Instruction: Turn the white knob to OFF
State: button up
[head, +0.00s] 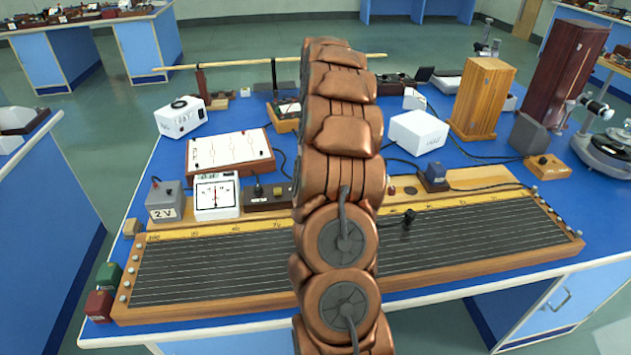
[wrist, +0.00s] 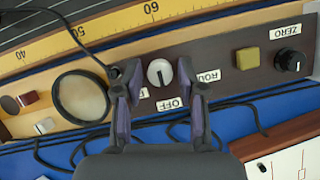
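The white knob (wrist: 159,72) is round, with a dark pointer line, and sits on a dark panel (wrist: 225,59) in the wrist view. My gripper (wrist: 157,75) is open, with one finger on each side of the knob; I cannot tell whether either finger touches it. An OFF label (wrist: 170,104) shows upside down just below the knob. A partly covered label beginning "ROU" (wrist: 208,76) is to its right. The knob's pointer line looks to point roughly downward in the wrist view. In the head view my arm hides the knob and my gripper.
The panel also carries a yellow button (wrist: 247,58) and a black ZERO knob (wrist: 291,60). A round lens-like ring (wrist: 81,97) is left of my gripper. Black cables lie nearby. The long wire board (head: 215,265) runs along the bench front, with a white meter (head: 216,197) behind it.

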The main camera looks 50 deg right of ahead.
jog(key=shift+o, duration=0.8)
jog(key=shift+r, duration=0.1)
